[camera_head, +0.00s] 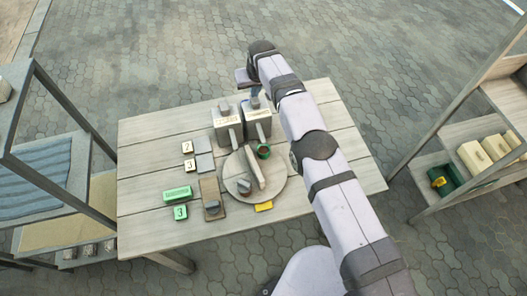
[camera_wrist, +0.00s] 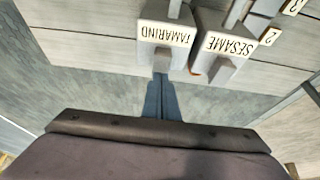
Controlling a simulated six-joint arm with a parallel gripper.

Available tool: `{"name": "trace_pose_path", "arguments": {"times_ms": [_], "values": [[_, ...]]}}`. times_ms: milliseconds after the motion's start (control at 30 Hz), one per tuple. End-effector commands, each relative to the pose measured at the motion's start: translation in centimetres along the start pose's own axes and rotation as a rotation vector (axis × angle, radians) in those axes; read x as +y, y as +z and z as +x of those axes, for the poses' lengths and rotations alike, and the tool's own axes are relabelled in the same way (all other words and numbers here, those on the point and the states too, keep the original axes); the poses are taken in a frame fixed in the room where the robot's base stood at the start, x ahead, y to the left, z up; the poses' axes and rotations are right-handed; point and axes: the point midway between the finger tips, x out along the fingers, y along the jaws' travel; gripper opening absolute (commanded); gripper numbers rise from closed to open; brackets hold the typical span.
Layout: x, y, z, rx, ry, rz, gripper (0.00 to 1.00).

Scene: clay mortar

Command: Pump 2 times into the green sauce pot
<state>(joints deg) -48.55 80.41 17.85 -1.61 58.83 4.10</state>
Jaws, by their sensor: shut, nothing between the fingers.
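Two grey box-shaped dispensers stand side by side at the back of the table. The right one (camera_head: 257,124) is labelled TAMARIND in the wrist view (camera_wrist: 166,34); the left one (camera_head: 227,130) is labelled SESAME there (camera_wrist: 226,46). A small green pot (camera_head: 263,151) stands at the right back edge of a round board (camera_head: 267,192), in front of the right dispenser. My gripper (camera_head: 255,100) is shut and empty, at the top of the TAMARIND dispenser. In the wrist view its fingers (camera_wrist: 161,90) point at that dispenser's top piece; I cannot tell whether they touch. The pot's inside is unclear.
Number tags, green blocks (camera_head: 177,194) and grey plates lie on the table's left half. A yellow piece (camera_head: 264,206) lies by the board's front edge. Shelves stand left and right (camera_head: 460,160). My arm crosses the table's right side.

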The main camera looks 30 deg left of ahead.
Motion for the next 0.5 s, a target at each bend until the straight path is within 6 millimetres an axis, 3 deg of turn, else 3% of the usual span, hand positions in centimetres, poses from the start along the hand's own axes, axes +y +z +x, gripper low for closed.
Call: {"name": "trace_pose_path", "arguments": {"times_ms": [500], "values": [[0.0, -1.6, -3.9, 0.000, 0.000, 0.000, 0.00]]}}
